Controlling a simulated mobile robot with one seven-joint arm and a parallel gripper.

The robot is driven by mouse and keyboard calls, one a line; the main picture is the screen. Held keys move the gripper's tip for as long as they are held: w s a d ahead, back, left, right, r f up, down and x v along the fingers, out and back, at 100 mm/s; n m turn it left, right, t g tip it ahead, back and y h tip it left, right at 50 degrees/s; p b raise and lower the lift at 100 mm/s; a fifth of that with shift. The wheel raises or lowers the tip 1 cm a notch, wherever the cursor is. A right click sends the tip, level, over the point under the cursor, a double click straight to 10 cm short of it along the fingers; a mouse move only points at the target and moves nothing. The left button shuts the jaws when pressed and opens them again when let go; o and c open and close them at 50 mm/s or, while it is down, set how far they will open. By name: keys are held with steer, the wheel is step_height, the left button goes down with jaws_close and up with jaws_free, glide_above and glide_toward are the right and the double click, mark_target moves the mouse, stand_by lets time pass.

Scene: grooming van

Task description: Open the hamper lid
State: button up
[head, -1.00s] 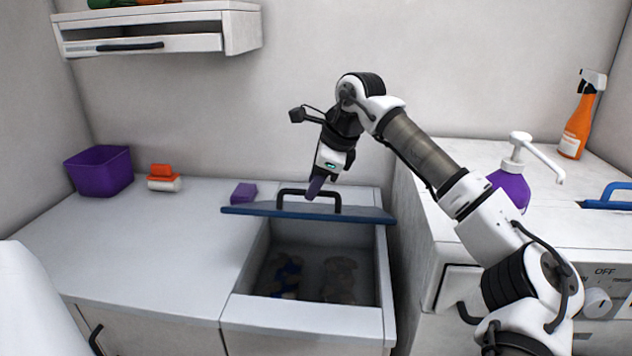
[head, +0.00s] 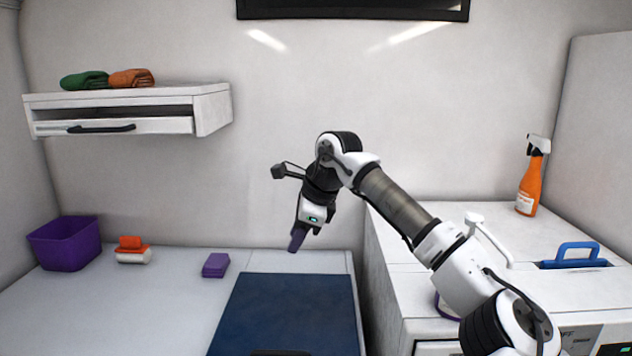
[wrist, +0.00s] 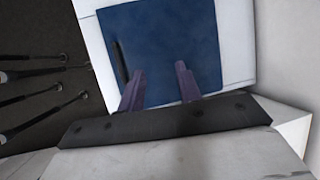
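The hamper lid (head: 285,305) is a dark blue panel. It lies flat over the hamper opening, so the inside is hidden. Its black handle (head: 280,352) shows only partly at the bottom edge of the head view. In the wrist view the lid (wrist: 160,30) lies beyond my fingers, with the handle (wrist: 120,62) to the left of them. My gripper (head: 296,242) hangs above the far edge of the lid and holds nothing. The wrist view shows its two purple fingers (wrist: 160,68) spread apart, clear of the handle.
A purple bin (head: 65,243), a red-and-white brush or roller (head: 133,250) and a purple block (head: 215,265) stand on the left counter. A drawer shelf (head: 130,110) hangs above. At right are an orange spray bottle (head: 529,185) and a blue handle (head: 577,250).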

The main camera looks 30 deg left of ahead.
steer(key=w+d+r+p, duration=0.1)
steer(key=w+r, duration=0.3)
steer(key=r, duration=0.4)
steer(key=shift+w+d+r, duration=0.15)
steer(key=shift+d+r, duration=0.2)
stand_by(0.4)
stand_by(0.6)
